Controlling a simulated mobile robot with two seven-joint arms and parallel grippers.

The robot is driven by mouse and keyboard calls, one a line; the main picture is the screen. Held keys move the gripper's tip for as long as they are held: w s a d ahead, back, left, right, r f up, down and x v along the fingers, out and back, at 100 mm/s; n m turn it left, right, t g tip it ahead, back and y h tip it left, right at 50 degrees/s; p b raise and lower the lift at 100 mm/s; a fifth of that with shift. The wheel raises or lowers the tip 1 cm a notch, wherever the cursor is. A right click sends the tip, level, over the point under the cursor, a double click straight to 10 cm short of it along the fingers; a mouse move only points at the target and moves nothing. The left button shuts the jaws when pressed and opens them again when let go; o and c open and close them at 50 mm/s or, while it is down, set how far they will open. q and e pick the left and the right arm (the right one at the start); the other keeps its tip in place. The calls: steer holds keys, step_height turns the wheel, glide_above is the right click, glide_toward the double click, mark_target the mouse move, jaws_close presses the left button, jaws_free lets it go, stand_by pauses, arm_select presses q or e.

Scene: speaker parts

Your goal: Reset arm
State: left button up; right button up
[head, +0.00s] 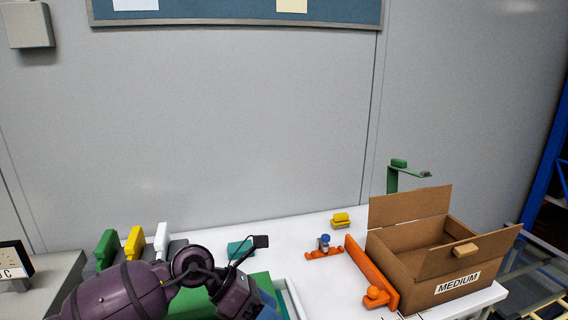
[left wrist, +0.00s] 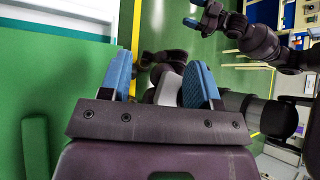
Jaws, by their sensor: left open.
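My left gripper shows at close range in the left wrist view (left wrist: 158,88). Its two blue fingers stand apart with nothing between them. In the head view my purple left arm comes in from the lower left, its gripper (head: 266,303) low over the green area at the near side of the white table (head: 318,285). My right arm shows at the upper right of the left wrist view, with small blue fingertips (left wrist: 194,13) at its end. They are too small to tell their opening. No right arm shows in the head view.
An open cardboard box (head: 408,277) marked MEDIUM stands at the table's right. Beside it are a long orange part (head: 370,272), a small orange part with a blue top (head: 324,246) and a yellow part (head: 341,220). Green, yellow and white pieces (head: 133,243) stand at left.

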arm_select(q)
step_height(320, 180, up, 9)
steer(key=s+n+t+h, duration=0.1)
steer(key=n+t+h, duration=0.7)
steer(key=n+t, duration=0.55)
steer(key=s+a+f+n+t+y, duration=0.2)
steer(key=a+f+n+y, duration=0.4)
steer(key=a+n+y, duration=0.6)
steer(key=s+a+f+n+t+y, duration=0.15)
steer(key=a+f+n+y, duration=0.45)
steer(key=n, duration=1)
steer(key=s+a+f+n+g, duration=0.2)
steer(key=s+f+n+g, duration=0.15)
steer(key=s, duration=0.35)
steer(key=s+a+f+n+g+y, duration=0.1)
steer(key=s+a+f+n+g, duration=0.1)
steer(key=s+f+g, duration=0.45)
steer(key=s+a+f+n+g, duration=0.1)
steer(key=s+a+n+g, duration=0.15)
steer(key=s, duration=0.65)
steer(key=w+f+m+t, duration=0.1)
steer(key=w+f+t, duration=0.7)
steer(key=f, duration=0.2)
steer(key=shift+f, duration=0.35)
arm_select(e)
steer(key=shift+w+r, duration=0.1)
steer(key=shift+w, duration=0.05)
